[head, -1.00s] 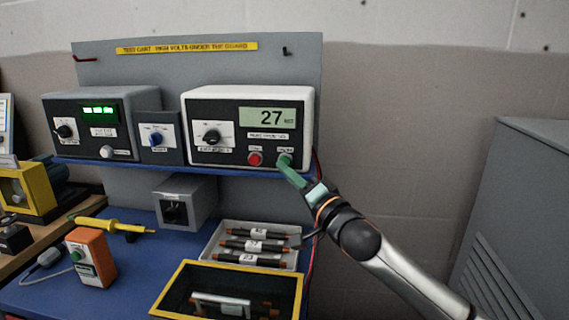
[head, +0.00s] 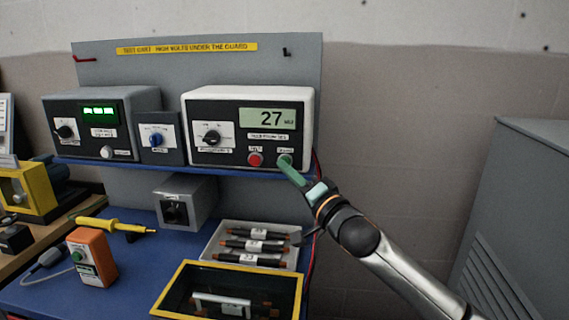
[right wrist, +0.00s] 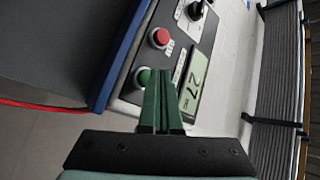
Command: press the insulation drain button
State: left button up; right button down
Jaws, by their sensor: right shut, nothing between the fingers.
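The white insulation tester (head: 249,95) stands on the blue shelf, and its display reads 27. Low on its front are a red button (head: 255,160) and, to its right, a green button (head: 284,158). The labels under the display are too small to read surely. My right gripper (head: 284,165) is shut and empty, its green fingertips at the green button and partly covering it. In the right wrist view the fingertips (right wrist: 160,74) overlap the edge of the green button (right wrist: 141,77); I cannot tell whether they touch it. My left gripper is out of view.
Left of the tester are a blue-knob box (head: 158,138) and a box with a lit green display (head: 98,125). Below are a tray of dark cylinders (head: 210,247) and a yellow-rimmed bin (head: 180,280). A grey cabinet (head: 525,220) stands at the right.

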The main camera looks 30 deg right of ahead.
jog(key=shift+w+d, duration=0.25)
jog(key=shift+w, duration=0.1)
dwell(0.5)
jog(key=shift+s, duration=0.1)
jog(key=shift+s+a+p, duration=0.35)
jog(key=shift+s+a, duration=0.15)
jog(key=shift+s, duration=0.1)
jog(key=s+a, duration=0.1)
jog(key=s, duration=0.1)
jog(key=s+a, duration=0.2)
jog(key=shift+s+a, duration=0.3)
jog(key=shift+s, duration=0.1)
dwell(0.9)
